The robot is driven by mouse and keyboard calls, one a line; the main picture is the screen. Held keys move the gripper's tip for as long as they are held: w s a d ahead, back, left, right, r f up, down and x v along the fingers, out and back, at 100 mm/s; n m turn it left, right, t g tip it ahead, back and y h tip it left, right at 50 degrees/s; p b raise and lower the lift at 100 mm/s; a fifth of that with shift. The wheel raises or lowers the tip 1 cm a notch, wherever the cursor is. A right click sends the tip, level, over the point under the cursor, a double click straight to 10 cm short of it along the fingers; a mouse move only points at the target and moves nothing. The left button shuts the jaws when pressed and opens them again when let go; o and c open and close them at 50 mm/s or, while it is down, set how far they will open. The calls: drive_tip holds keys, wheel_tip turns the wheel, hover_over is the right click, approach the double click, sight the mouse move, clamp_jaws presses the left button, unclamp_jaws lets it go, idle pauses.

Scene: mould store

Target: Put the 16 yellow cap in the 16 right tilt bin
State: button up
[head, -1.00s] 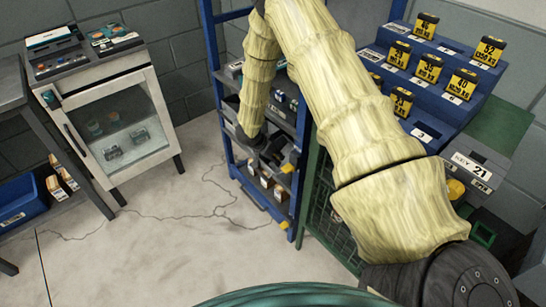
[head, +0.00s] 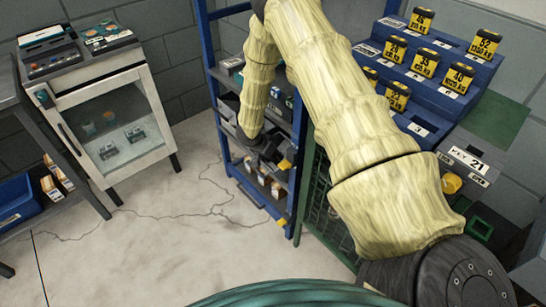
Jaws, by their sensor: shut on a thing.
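My gripper (head: 266,150) is dark and small in the head view. It is at the blue rack, in front of the middle shelf with the grey bins, and hides part of them. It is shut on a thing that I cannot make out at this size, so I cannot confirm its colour.
The blue rack (head: 212,80) has yellow pieces at its right edge (head: 285,164). A stepped blue stand (head: 455,102) with yellow-and-black weight blocks stands at right. A white glass-door cabinet (head: 118,130) stands at left. The cracked floor (head: 150,235) between is clear.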

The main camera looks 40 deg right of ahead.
idle(0.4)
drive_tip(key=o, duration=0.8)
drive_tip(key=v, duration=1.2)
